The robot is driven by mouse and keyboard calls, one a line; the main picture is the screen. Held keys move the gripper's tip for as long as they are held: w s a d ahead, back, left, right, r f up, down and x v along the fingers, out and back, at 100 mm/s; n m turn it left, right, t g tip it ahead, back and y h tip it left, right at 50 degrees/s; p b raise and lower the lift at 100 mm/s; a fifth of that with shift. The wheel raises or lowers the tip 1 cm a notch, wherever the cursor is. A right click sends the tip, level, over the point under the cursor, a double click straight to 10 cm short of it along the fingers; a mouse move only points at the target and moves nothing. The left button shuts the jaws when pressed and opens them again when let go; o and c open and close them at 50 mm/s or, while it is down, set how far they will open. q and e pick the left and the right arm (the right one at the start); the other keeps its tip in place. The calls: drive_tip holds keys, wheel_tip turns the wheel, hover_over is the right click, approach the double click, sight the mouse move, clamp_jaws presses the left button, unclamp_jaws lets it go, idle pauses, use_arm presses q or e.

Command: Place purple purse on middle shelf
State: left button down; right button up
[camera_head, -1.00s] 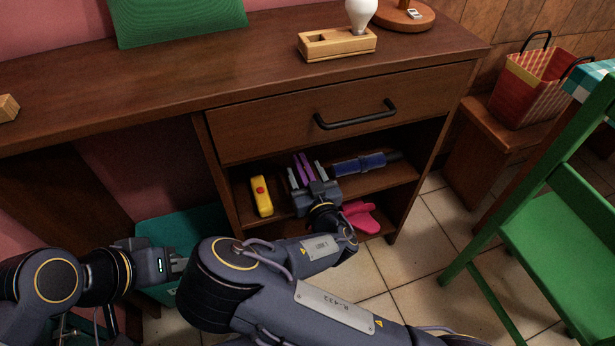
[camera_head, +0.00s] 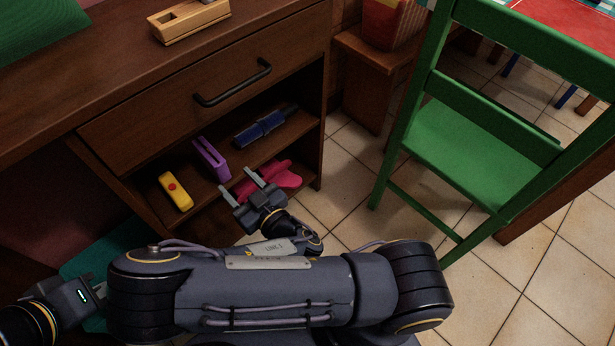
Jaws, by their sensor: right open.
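The purple purse (camera_head: 211,159) stands on the middle shelf (camera_head: 236,174) of the desk's open compartment, under the drawer. It sits between a yellow item with a red button and a dark blue item. My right gripper (camera_head: 238,184) is open and empty, in front of the shelf and apart from the purse. My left gripper (camera_head: 90,287) is at the lower left, partly cut off by my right arm; its fingers do not show clearly.
The yellow item (camera_head: 175,191) and blue item (camera_head: 262,127) share the shelf. A pink item (camera_head: 284,180) lies on the level below. A green chair (camera_head: 470,150) stands to the right, with free tiled floor before it. The drawer handle (camera_head: 232,84) juts out above.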

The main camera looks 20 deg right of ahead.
drive_tip(key=d+f+m+g+h, duration=0.3)
drive_tip(key=d+m+g+h, duration=0.3)
drive_tip(key=m, duration=0.3)
drive_tip(key=s+d+r+n+g+y, duration=0.1)
drive_tip(key=s+d+r+g+y, duration=0.2)
drive_tip(key=r, duration=0.4)
drive_tip(key=s+d+r+g+y, duration=0.1)
drive_tip(key=s+d+r+y, duration=0.1)
drive_tip(key=s+r, duration=0.3)
drive_tip(key=s+d+r+n+g, duration=0.1)
drive_tip(key=s+d+r+n, duration=0.1)
drive_tip(key=s+d+r, duration=0.3)
drive_tip(key=s, duration=0.4)
drive_tip(key=shift+s+d+n+g+h, duration=0.3)
drive_tip(key=shift+s+n+h, duration=0.1)
drive_tip(key=shift+r, duration=0.1)
